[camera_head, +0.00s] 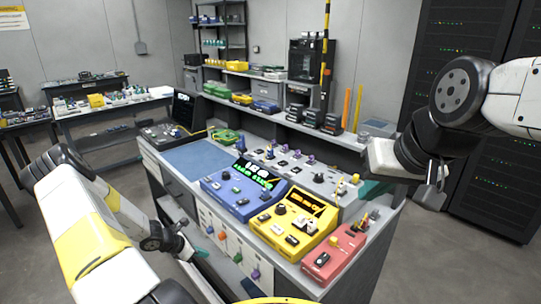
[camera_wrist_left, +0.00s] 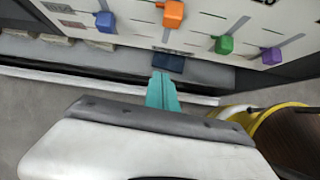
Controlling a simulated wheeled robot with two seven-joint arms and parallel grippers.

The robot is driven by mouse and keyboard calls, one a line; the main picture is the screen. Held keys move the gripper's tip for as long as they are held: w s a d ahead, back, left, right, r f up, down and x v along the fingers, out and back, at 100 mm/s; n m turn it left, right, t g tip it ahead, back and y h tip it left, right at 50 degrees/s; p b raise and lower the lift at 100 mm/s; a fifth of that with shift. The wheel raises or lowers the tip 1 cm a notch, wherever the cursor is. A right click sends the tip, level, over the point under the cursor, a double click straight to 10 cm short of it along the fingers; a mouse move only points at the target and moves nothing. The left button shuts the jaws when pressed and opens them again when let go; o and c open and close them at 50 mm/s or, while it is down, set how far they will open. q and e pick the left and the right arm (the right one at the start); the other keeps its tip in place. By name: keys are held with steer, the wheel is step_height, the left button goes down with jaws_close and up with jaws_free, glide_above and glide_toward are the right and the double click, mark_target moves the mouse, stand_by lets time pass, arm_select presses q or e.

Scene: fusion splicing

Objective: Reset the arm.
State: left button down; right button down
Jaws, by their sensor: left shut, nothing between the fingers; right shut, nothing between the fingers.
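My left gripper (camera_head: 192,254) hangs low at the front left of the workbench, beside its white front panel. In the left wrist view its teal fingers (camera_wrist_left: 162,92) are together with nothing between them, below the panel's coloured knobs. My right gripper (camera_head: 374,188) is at the right, above the bench's right end, near the red device. Its fingers are small and partly hidden by the white hand, and it appears shut and empty.
The workbench (camera_head: 190,159) carries a blue device (camera_head: 240,196), a yellow device (camera_head: 292,222) and a red device (camera_head: 335,254). Its front panel (camera_head: 228,243) has protruding coloured knobs. Black racks (camera_head: 500,180) stand at right. Open floor (camera_head: 105,165) lies at left.

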arm_select(q)
steer(key=d+r+m, duration=0.3)
steer(key=r+m, duration=0.1)
steer(key=r, duration=0.5)
steer(key=w+d+r+m, duration=0.1)
steer(key=d+r+m, duration=0.25)
steer(key=r, duration=0.55)
steer(key=d+r+m, duration=0.3)
steer(key=r+m, duration=0.2)
steer(key=r, duration=0.3)
steer(key=s+d+r+m+g+y, duration=0.1)
steer(key=s+d+r+m, duration=0.25)
steer(key=r, duration=0.35)
steer(key=s+d+r+m, duration=0.3)
steer(key=s+r, duration=0.1)
steer(key=r, duration=0.3)
steer(key=s+d+r+m+y, duration=0.1)
steer(key=s+r+m, duration=0.3)
steer(key=s, duration=0.5)
steer(key=s+r+m+t, duration=0.1)
steer(key=s+r+m, duration=0.3)
steer(key=s, duration=0.5)
steer(key=shift+d+r+m+t+y, duration=0.3)
steer(key=shift+d+r+y, duration=0.1)
steer(key=shift+r, duration=0.2)
